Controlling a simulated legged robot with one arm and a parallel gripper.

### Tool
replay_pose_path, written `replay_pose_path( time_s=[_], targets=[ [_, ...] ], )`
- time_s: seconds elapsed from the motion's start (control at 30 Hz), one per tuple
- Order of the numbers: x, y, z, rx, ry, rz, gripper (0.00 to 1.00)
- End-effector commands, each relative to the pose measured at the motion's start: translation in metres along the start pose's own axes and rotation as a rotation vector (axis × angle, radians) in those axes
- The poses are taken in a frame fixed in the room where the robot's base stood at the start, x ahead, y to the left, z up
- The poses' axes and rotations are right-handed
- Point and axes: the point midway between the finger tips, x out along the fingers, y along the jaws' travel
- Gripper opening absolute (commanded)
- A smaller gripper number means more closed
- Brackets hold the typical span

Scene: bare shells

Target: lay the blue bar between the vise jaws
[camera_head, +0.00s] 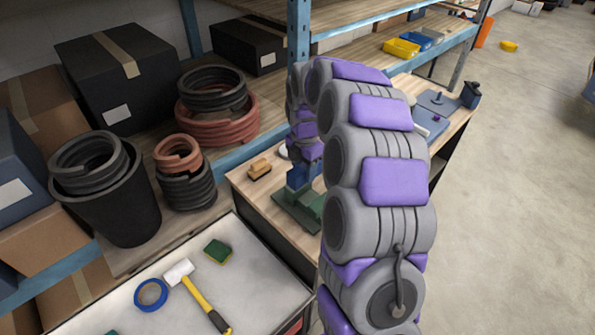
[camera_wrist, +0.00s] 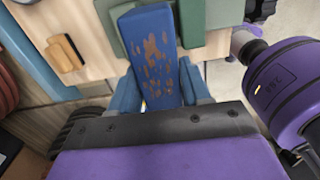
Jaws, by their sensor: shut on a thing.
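The blue bar (camera_wrist: 153,50), with rusty worn patches, shows in the wrist view. My gripper (camera_wrist: 160,88) is shut on its near end, with a blue finger on each side. The bar's far end reaches over the green vise (camera_wrist: 190,22), with green parts seen on both sides of it. I cannot tell whether the bar touches the jaws or hangs above them. In the head view the vise (camera_head: 298,210) stands on the wooden bench, and the bar (camera_head: 297,178) shows small and blue above it. My arm hides part of this area.
A wooden-backed brush (camera_head: 260,168) lies on the bench left of the vise. The front cart holds a mallet (camera_head: 196,290), blue tape (camera_head: 151,294) and a sponge (camera_head: 217,252). Shelves with coiled hoses (camera_head: 217,110) and boxes stand left. Open floor (camera_head: 510,180) lies right.

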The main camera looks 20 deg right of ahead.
Motion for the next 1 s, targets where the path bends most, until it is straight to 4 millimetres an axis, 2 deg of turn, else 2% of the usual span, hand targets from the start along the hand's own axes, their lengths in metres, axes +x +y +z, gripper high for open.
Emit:
replay_pose_path(
  time_s=[0.17,0.37,0.57,0.8,1.0],
  targets=[
    [0.002,-0.003,0.007,-0.020,0.005,0.003,0.00],
    [0.011,0.000,0.000,-0.019,-0.002,-0.001,0.00],
    [0.026,0.003,-0.006,-0.019,-0.006,-0.002,0.00],
    [0.047,0.000,0.002,-0.017,-0.001,0.002,0.00],
    [0.056,-0.002,0.005,-0.017,0.003,0.003,0.00]
  ],
)
